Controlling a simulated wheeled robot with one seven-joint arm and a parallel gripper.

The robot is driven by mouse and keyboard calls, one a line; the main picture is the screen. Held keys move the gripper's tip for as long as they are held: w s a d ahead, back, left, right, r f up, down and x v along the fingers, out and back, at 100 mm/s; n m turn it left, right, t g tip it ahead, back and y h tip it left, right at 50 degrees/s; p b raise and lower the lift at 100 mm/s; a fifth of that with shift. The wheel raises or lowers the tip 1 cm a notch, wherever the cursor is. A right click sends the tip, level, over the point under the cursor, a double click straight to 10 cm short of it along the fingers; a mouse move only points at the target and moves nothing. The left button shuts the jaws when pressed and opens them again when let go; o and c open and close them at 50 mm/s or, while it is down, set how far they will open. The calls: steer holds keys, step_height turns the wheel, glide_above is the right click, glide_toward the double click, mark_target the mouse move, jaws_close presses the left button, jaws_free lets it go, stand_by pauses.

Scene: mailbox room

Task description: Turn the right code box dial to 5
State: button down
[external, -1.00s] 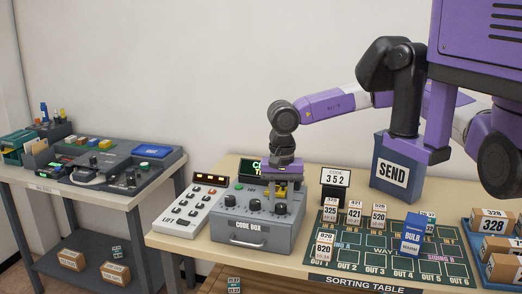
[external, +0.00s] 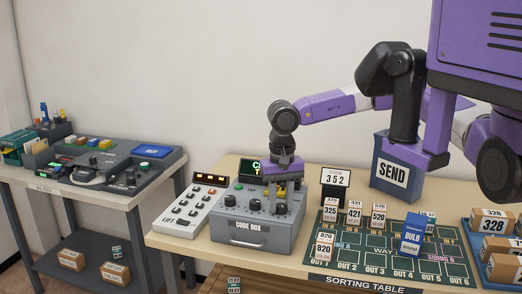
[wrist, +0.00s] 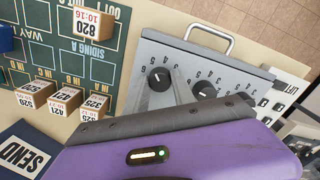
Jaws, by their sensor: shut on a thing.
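The grey code box (external: 245,233) stands on the sorting table with a row of black dials on its top. My gripper (external: 279,207) points down at the right dial and is shut on it. In the wrist view the box (wrist: 190,52) appears turned around, so the right dial (wrist: 159,77) is at the left, with my grey fingers at it. Its white mark is visible, but I cannot tell which number it points to. The middle dial (wrist: 203,91) and the left dial (wrist: 245,104) are free.
The lift keypad (external: 190,207) is close on the left. A green sorting board (external: 345,262) with several small parcels and a blue bulb box (external: 412,235) lies to the right. A blue SEND box (external: 392,184) stands behind.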

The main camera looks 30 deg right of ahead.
mark_target(281, 205)
steer(key=c, duration=1.1)
jaws_free()
steer(key=shift+o, duration=0.2)
step_height(281, 205, up, 8)
steer(key=shift+f+b, duration=0.1)
steer(key=shift+b, duration=0.2)
